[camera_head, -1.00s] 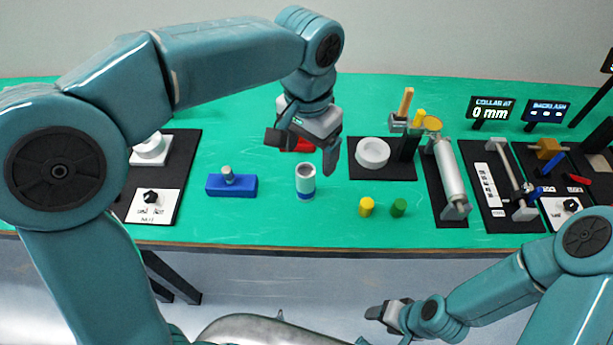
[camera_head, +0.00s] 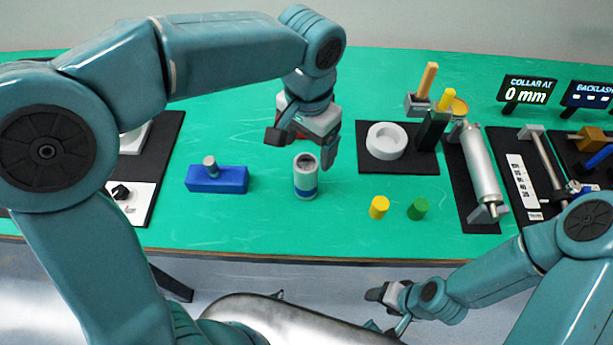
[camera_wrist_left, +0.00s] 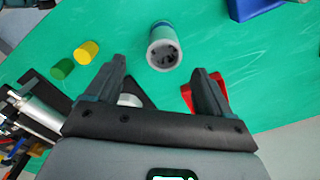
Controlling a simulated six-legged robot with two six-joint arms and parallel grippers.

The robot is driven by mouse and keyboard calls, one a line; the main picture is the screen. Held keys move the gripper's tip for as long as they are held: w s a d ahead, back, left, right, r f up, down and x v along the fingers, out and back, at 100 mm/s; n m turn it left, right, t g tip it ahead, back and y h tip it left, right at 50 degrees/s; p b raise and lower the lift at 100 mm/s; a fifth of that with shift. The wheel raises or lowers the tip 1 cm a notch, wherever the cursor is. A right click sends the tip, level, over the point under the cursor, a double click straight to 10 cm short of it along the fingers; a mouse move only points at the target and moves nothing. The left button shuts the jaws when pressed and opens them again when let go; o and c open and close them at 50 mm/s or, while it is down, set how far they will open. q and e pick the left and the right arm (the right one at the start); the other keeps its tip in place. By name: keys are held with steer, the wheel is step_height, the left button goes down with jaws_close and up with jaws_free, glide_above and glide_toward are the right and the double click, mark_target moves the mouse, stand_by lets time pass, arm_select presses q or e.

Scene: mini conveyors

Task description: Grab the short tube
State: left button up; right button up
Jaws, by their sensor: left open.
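The short tube (camera_head: 305,177) is a grey-white upright cylinder with a blue band near its base and a dark hollow top. It stands on the green table, left of the yellow and green pegs. My left gripper (camera_head: 303,153) is open and empty, just behind and above the tube, fingers pointing down. In the left wrist view the tube (camera_wrist_left: 163,50) lies beyond the fingertips, roughly centred between the two fingers (camera_wrist_left: 162,72), with no contact visible. My right gripper (camera_head: 380,295) is low at the front, off the table; its jaw state is unclear.
A blue block with a grey knob (camera_head: 218,179) is left of the tube. A yellow peg (camera_head: 379,207) and green peg (camera_head: 418,208) stand to its right. A white ring (camera_head: 386,140) sits on a black mat behind. A red object (camera_wrist_left: 190,97) is partly hidden by the left gripper.

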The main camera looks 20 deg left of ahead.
mark_target(305, 167)
arm_select(q)
step_height(305, 167, down, 5)
steer(key=shift+w+a+f, duration=0.1)
steer(key=shift+f, duration=0.2)
steer(key=shift+s+f, duration=0.2)
steer(key=shift+f, duration=0.05)
steer(key=f, duration=0.4)
steer(key=shift+w+a, duration=0.2)
steer(key=shift+f, duration=0.4)
steer(key=shift+c, duration=0.3)
steer(key=c, duration=1.3)
steer(key=shift+r, duration=0.1)
